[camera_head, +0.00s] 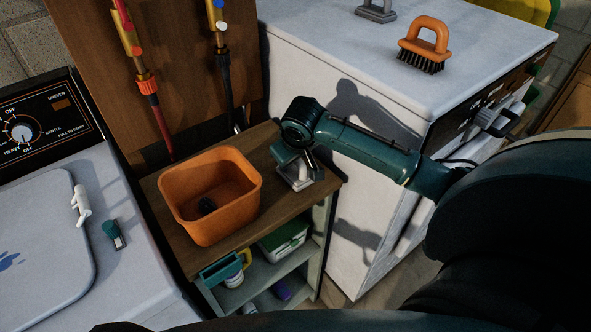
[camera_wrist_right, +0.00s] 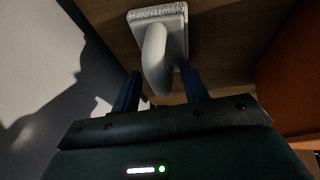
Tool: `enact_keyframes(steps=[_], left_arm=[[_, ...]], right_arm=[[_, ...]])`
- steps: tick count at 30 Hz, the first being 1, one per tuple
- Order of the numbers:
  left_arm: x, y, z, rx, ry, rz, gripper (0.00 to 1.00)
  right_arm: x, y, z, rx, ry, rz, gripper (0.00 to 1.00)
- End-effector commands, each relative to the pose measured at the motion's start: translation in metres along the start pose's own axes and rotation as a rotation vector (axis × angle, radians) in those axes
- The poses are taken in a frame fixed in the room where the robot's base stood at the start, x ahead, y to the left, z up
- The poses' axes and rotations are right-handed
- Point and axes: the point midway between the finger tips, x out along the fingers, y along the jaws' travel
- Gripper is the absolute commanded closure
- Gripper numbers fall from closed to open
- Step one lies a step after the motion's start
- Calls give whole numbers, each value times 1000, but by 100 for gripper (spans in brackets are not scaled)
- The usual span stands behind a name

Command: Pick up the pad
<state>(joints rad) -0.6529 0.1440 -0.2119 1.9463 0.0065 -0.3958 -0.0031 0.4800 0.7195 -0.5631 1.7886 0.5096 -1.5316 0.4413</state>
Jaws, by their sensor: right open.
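The pad (camera_head: 297,177) is a pale grey block with a looped handle. It rests on the brown wooden shelf top, to the right of the orange bin, partly hidden by my right gripper (camera_head: 292,157). In the right wrist view the pad (camera_wrist_right: 157,48) is ahead, with its handle pointing toward me. My right gripper (camera_wrist_right: 160,85) is open, and the handle shows between its two dark fingers. I cannot tell whether either finger touches it. My left gripper is not in view.
The orange bin (camera_head: 211,197) stands left of the pad on the shelf top (camera_head: 262,150). A white machine (camera_head: 335,50) rises close on the right, with an orange brush (camera_head: 426,45) and another grey handled item (camera_head: 376,11) on it. Bottles and boxes fill the lower shelves.

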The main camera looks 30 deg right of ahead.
Motion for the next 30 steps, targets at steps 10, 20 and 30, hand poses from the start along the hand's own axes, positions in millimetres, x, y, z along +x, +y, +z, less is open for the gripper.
enact_keyframes(steps=[10, 20, 30], left_arm=[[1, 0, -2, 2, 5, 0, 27], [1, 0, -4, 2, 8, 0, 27], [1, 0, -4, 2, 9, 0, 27]], right_arm=[[0, 0, 0, 0, 0, 0, 71], [0, 0, 0, 0, 0, 0, 98], [-1, 1, -1, 0, 0, 0, 100]])
